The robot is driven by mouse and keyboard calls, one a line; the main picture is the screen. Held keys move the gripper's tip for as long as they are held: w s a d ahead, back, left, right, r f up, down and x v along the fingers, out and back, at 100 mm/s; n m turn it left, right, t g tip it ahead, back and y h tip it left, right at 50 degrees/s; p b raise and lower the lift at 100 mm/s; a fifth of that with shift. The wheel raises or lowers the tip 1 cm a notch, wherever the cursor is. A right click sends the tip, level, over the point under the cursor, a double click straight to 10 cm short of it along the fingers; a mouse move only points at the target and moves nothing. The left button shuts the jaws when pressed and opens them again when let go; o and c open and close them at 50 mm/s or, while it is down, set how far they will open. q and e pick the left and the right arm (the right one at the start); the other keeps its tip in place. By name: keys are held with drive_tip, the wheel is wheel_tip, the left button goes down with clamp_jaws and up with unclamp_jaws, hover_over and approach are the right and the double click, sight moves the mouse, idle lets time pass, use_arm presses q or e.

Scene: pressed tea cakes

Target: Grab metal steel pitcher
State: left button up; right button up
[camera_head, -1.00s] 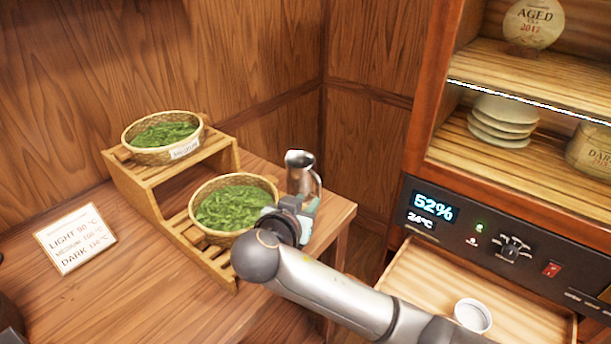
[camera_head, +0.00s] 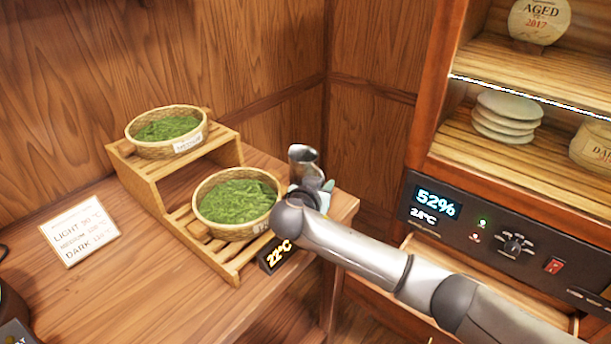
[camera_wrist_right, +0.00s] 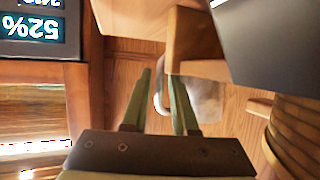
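The shiny steel pitcher (camera_head: 303,162) stands at the right end of the wooden table, beside the lower basket. Its lower part is hidden by my right gripper (camera_head: 322,192), which is close against its near right side. In the right wrist view, the two green fingers of my right gripper (camera_wrist_right: 158,78) are apart. A pale curved part, likely the pitcher's handle, shows in the gap between them. The blurred grey pitcher body (camera_wrist_right: 207,98) lies beyond the right finger. I cannot see firm contact on both sides. My left gripper is not in view.
A stepped wooden rack (camera_head: 150,174) holds two baskets of green leaves. A small 22°C display (camera_head: 276,256) sits by the rack. A sign card (camera_head: 80,235) lies on the table. At right stands a cabinet with a control panel (camera_head: 480,225).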

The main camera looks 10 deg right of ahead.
drive_tip(key=shift+c, duration=0.4)
clamp_jaws()
idle(0.9)
